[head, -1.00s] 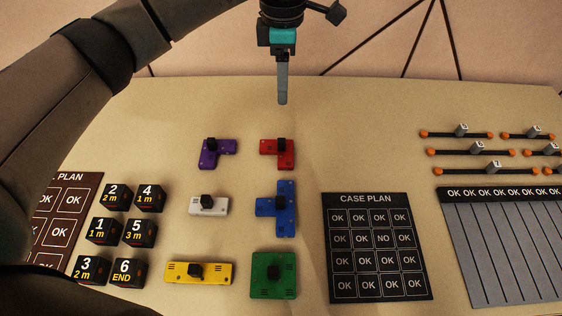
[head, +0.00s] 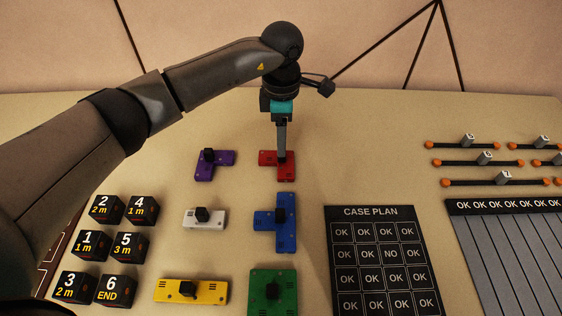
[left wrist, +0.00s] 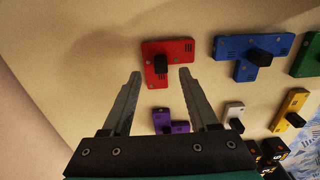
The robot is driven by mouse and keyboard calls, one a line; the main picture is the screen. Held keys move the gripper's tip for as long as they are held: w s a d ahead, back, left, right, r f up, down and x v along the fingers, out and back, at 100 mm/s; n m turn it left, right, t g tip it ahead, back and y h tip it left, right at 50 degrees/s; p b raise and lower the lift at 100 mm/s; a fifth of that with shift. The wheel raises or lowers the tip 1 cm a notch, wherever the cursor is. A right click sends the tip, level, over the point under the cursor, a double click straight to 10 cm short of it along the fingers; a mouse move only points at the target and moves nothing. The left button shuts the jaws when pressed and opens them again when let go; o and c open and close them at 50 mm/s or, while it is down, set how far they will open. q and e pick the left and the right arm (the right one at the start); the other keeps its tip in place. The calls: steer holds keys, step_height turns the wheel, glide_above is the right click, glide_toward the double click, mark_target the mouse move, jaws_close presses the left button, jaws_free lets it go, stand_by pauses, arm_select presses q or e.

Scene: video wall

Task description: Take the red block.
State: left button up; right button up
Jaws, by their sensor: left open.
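The red block (head: 268,158) lies at the back of the table in the head view, with the left gripper's finger covering part of it. My left gripper (head: 282,156) comes down over it. In the left wrist view the red block (left wrist: 178,50) shows its black knob (left wrist: 160,64) upright between and just beyond the fingertips. The left gripper (left wrist: 160,73) is open there, one finger on each side, with nothing held. Contact with the knob does not show. My right gripper is in neither view.
A purple block (head: 222,160) is left of the red one, and a blue block (head: 285,215) is in front. White (head: 217,220), yellow (head: 212,291) and green (head: 289,282) blocks stand nearer. A CASE PLAN board (head: 371,212) lies to the right. The table behind is clear.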

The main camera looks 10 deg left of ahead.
mark_target(276, 162)
arm_select(q)
steer(key=shift+s+f+b, duration=0.1)
steer(key=shift+f+b, duration=0.35)
steer(key=shift+f, duration=1.4)
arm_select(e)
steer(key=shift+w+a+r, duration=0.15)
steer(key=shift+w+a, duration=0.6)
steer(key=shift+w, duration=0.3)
arm_select(q)
jaws_close()
